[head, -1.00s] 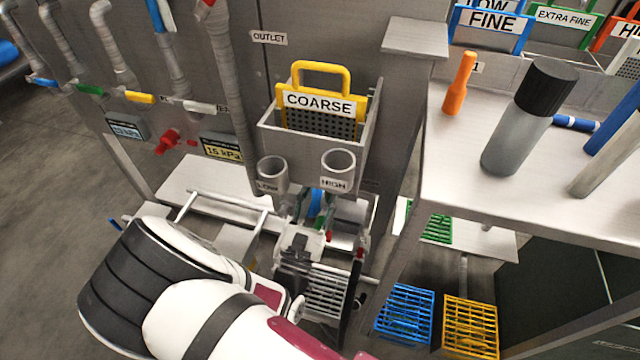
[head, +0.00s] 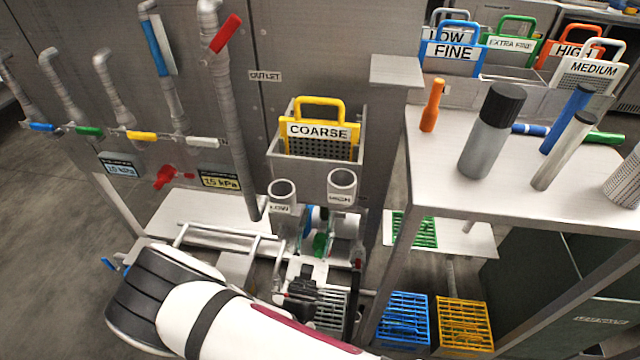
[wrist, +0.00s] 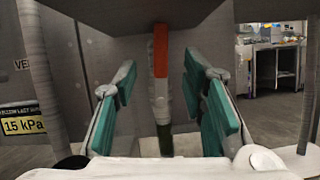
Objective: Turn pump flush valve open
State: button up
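In the wrist view my gripper (wrist: 160,82) is open, its teal-padded fingers apart on either side of a thin upright handle (wrist: 160,52). This handle is orange-red above and dark green at its lower end, in front of a grey pipe. I see no label on it, so I cannot confirm it is the pump flush valve. No finger visibly touches it. In the head view my gripper (head: 318,238) is below the LOW (head: 282,194) and HIGH (head: 342,184) cups, partly hidden by them. The handle cannot be made out there.
The grey box (head: 310,178) holding the yellow COARSE screen (head: 320,132) hangs just above my gripper. A bench (head: 450,180) with bottles stands to the right. Blue (head: 402,320) and yellow (head: 465,325) crates lie below it. A red valve handle (head: 166,178) is on the left wall.

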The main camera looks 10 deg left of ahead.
jog(key=x, duration=1)
jog(key=shift+b, duration=0.3)
grip_shut()
